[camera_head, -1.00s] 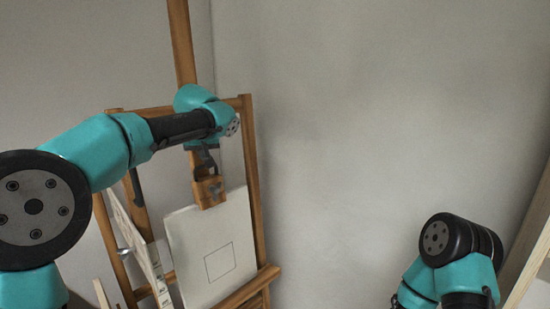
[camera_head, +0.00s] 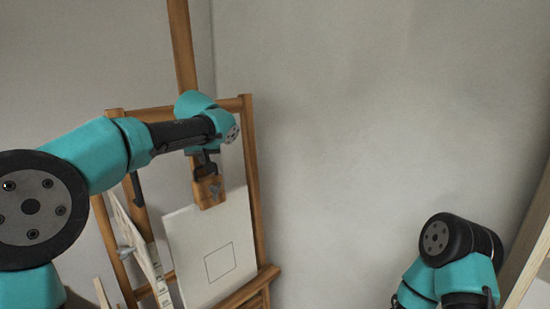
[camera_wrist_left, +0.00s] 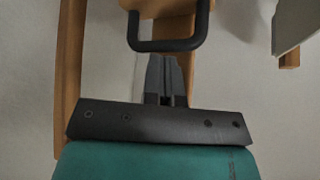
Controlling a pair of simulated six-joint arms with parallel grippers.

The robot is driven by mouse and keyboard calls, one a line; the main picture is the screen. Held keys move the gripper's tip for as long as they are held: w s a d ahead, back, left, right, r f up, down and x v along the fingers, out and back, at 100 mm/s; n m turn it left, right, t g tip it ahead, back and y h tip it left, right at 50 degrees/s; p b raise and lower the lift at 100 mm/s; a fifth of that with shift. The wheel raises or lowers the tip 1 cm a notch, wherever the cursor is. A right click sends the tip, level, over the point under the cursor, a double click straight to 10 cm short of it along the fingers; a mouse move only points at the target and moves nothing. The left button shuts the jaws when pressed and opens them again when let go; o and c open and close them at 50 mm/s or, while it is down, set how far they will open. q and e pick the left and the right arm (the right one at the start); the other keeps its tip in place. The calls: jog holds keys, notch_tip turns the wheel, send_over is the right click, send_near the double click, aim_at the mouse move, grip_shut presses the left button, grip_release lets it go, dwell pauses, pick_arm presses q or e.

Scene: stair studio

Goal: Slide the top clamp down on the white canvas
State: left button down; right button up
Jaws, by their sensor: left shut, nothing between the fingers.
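The white canvas (camera_head: 212,248) stands on the wooden easel (camera_head: 253,190), with a small square outline drawn on it. The wooden top clamp (camera_head: 209,192) sits at the canvas's top edge. My left gripper (camera_head: 207,168) is just above the clamp, its fingers shut and empty. In the left wrist view the shut fingers of my left gripper (camera_wrist_left: 166,66) point at a dark bar handle (camera_wrist_left: 167,45) on the wood. I cannot tell whether they touch it. A corner of the canvas (camera_wrist_left: 298,20) shows at upper right there. My right gripper is not in view.
Another board (camera_head: 140,246) leans at the left side of the easel. The easel's ledge (camera_head: 250,288) runs below the canvas. My right arm is at lower right, near a pale wooden edge (camera_head: 530,245). The space between it and the easel is open.

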pick_arm(q)
jog(key=shift+r, duration=2.9)
